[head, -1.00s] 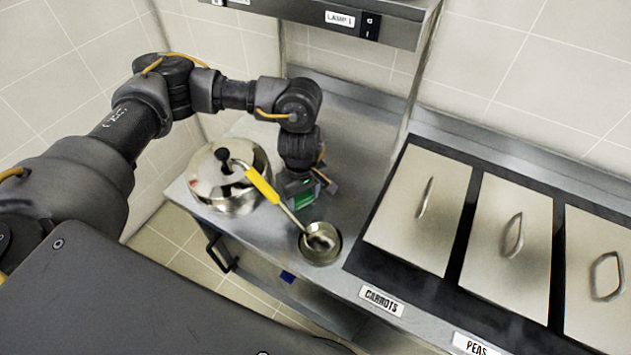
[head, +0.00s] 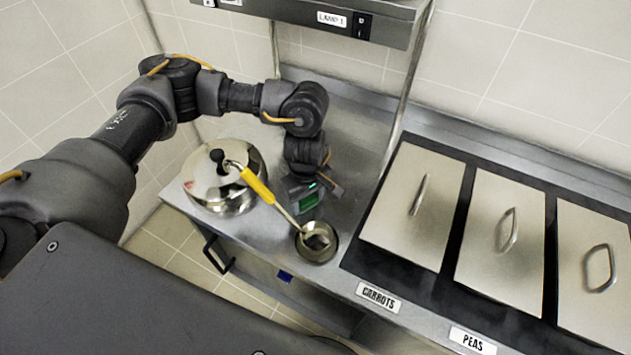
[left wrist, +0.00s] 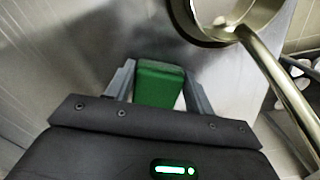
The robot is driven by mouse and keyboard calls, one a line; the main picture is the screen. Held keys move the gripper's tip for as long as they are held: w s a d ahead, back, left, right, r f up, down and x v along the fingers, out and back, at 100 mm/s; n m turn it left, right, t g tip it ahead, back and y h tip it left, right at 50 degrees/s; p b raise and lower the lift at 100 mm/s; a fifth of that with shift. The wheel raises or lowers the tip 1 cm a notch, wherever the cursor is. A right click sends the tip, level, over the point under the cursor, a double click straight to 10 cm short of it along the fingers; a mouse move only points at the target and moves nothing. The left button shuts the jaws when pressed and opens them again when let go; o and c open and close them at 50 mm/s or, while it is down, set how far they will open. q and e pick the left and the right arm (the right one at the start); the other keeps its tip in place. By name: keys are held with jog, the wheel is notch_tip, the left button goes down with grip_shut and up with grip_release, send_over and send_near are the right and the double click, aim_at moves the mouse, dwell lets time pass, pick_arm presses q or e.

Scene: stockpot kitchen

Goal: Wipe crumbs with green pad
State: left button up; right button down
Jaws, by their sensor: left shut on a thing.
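My left gripper (left wrist: 160,85) is shut on the green pad (left wrist: 158,84), which shows between its two fingers in the left wrist view. In the head view the left gripper (head: 306,203) points down at the steel counter (head: 345,150), behind the small metal bowl and beside the ladle. A bit of the green pad may show there too, but it is mostly hidden. I cannot tell whether the pad touches the counter. I make out no crumbs in either view. My right gripper is not in view.
A lidded stockpot (head: 228,192) stands left of the gripper. Lidded food bins (head: 416,200) lie right. A lamp shelf (head: 330,22) hangs above the back.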

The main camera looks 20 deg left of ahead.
pick_arm(q)
jog(key=shift+s+d, duration=0.1)
jog(key=shift+d, duration=0.75)
jog(key=shift+d+r+p, duration=0.2)
jog(key=shift+r+p, duration=0.1)
jog(key=shift+r, duration=0.05)
jog(key=shift+r+p, duration=0.3)
jog(key=shift+r, duration=0.5)
notch_tip(320, 180, up, 2)
jog(key=shift+a+r+p, duration=0.15)
jog(key=shift+p, duration=0.55)
jog(key=shift+r+p, duration=1.15)
jog(key=shift+r, duration=0.65)
